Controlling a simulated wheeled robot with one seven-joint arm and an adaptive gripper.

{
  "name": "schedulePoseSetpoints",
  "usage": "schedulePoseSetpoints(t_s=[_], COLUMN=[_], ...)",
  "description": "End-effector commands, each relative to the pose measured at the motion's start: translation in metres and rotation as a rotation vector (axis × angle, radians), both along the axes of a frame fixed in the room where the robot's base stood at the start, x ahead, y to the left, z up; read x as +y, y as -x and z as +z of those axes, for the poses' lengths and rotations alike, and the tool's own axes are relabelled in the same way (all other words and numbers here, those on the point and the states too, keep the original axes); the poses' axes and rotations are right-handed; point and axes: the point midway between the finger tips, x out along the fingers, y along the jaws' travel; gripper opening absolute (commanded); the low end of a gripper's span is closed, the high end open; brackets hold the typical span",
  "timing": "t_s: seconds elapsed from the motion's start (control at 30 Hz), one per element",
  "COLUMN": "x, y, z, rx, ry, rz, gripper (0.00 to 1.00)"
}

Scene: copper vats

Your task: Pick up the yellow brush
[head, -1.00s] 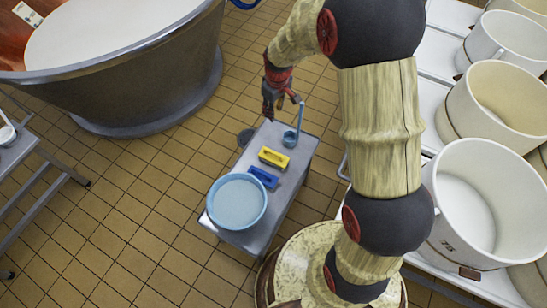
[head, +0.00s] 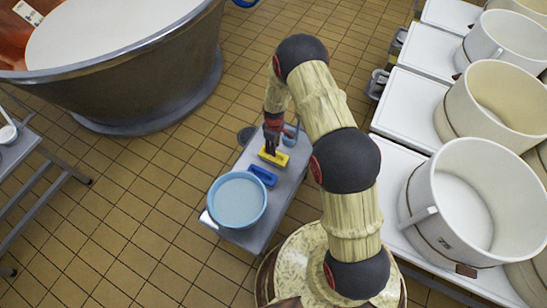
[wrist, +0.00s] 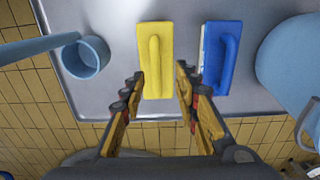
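The yellow brush (head: 274,156) lies on the small metal table (head: 285,190), between the blue ladle and the blue brush. In the wrist view the yellow brush (wrist: 155,60) shows its raised handle running along its length. My gripper (head: 271,140) is above the brush's far end, pointing down. In the wrist view my gripper (wrist: 158,82) is open, with one finger on each side of the brush's near part. No contact with the brush is visible, and the gap between the fingers is wider than the brush.
A blue brush (wrist: 221,58) lies just right of the yellow one in the wrist view. A light blue ladle (wrist: 85,57) lies to the left. A blue basin (head: 237,201) stands on the table's near end. White buckets (head: 468,195) stand at the right, a large vat (head: 130,75) at upper left.

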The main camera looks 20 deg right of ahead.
Motion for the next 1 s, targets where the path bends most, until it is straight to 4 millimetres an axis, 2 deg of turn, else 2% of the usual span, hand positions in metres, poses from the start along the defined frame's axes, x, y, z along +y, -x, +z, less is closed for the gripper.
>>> schedulePoseSetpoints(t_s=[0.03,0.17,0.5,0.77,1.0], x=[0.000,0.000,-0.001,-0.001,-0.001], y=[0.000,-0.002,-0.008,-0.008,-0.008], z=[-0.007,-0.014,-0.058,-0.058,-0.058], rx=[0.001,0.000,0.000,-0.001,0.000], ry=[0.000,0.000,0.000,-0.001,0.000], rz=[0.000,-0.001,-0.001,-0.001,-0.001], gripper=[0.31,0.31,0.31,0.31,0.17])
